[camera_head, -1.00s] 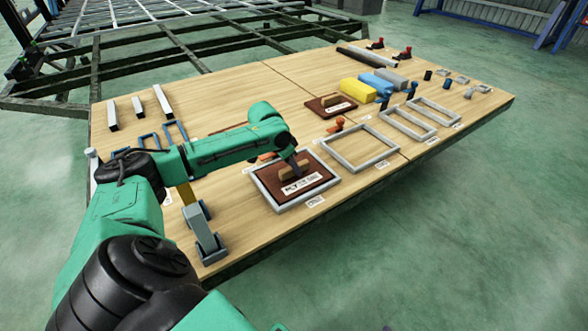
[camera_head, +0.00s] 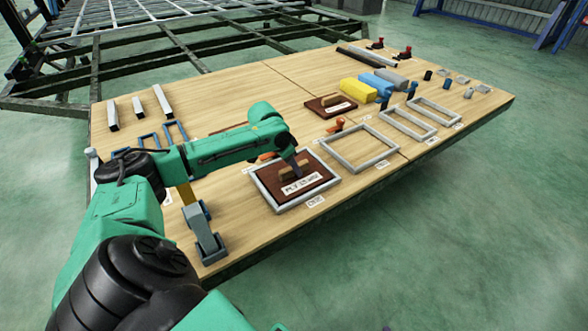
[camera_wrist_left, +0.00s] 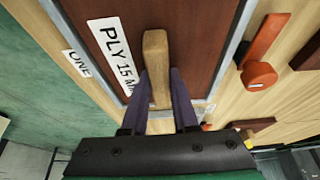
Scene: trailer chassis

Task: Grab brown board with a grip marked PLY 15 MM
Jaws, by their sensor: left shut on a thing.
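The brown board marked PLY 15 MM (camera_head: 318,181) lies inside a grey rectangular frame (camera_head: 283,206) at the front of the wooden table. Its white label and wooden grip also show in the left wrist view, where the board (camera_wrist_left: 196,35) fills the upper middle. My left gripper (camera_head: 294,172) reaches down over the board. In the left wrist view its two dark fingers (camera_wrist_left: 159,90) are shut on the wooden grip (camera_wrist_left: 155,50), one on each side. My right gripper is not in view.
A second brown board with a grip (camera_head: 322,106) lies further back. Orange clamps (camera_wrist_left: 262,55), empty grey frames (camera_head: 362,166) and coloured blocks (camera_head: 357,91) lie to the right. A grey upright part (camera_head: 206,238) stands at the front left.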

